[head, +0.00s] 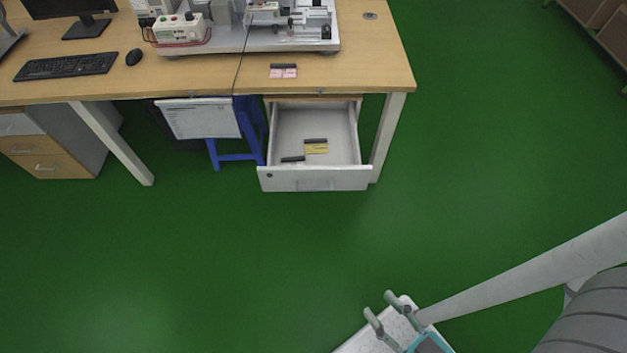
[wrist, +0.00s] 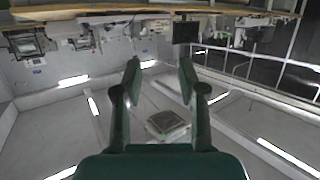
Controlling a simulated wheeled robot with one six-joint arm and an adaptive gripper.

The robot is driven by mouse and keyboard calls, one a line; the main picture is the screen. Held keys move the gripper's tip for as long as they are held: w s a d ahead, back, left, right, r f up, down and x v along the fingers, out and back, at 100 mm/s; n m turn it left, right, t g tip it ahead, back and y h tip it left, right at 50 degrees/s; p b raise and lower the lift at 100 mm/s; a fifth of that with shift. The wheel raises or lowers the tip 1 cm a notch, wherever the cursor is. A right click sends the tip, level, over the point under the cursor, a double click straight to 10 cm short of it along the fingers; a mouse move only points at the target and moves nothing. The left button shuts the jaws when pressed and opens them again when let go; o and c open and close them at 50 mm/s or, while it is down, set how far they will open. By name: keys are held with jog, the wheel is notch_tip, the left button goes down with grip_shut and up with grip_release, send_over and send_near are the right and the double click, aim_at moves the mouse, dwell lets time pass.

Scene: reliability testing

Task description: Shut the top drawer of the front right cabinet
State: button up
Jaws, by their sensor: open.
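The top drawer (head: 315,180) of the front right cabinet is pulled well out from under the desk, with its white front toward me in the head view. A yellow-and-black item (head: 317,147) and a small black item (head: 293,159) lie in it. The cabinet body is mostly hidden under the desktop and behind the drawer. My gripper (head: 378,302) is low in the head view, below and right of the drawer and well apart from it. In the wrist view its two fingers (wrist: 159,65) are spread, with nothing held between them.
The wooden desk (head: 350,70) stands above the drawer, with a white leg (head: 388,135) right beside it. A blue stool (head: 238,153) stands close on the drawer's left. Green floor (head: 230,260) lies clear between my gripper and the drawer.

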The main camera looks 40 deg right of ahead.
jog(key=shift+f, duration=0.15)
jog(key=c, duration=0.4)
jog(key=w+d+f+m, duration=0.1)
jog(key=f+m, duration=0.1)
jog(key=f, duration=0.1)
jog(key=w+d+f+m+h, duration=0.1)
jog(key=w+f+m, duration=0.1)
jog(key=f, duration=0.2)
jog(key=w+d+f+m+h, duration=0.1)
jog(key=w+f+m, duration=0.1)
jog(key=f+m, duration=0.1)
jog(key=shift+w+f+t, duration=0.2)
jog(key=shift+f+t, duration=0.2)
grip_shut()
jog(key=m+h, duration=0.8)
jog(key=m, duration=1)
send_near(363, 170)
jog(key=shift+g, duration=0.3)
jog(key=x, duration=0.7)
jog(key=shift+w+r, duration=0.15)
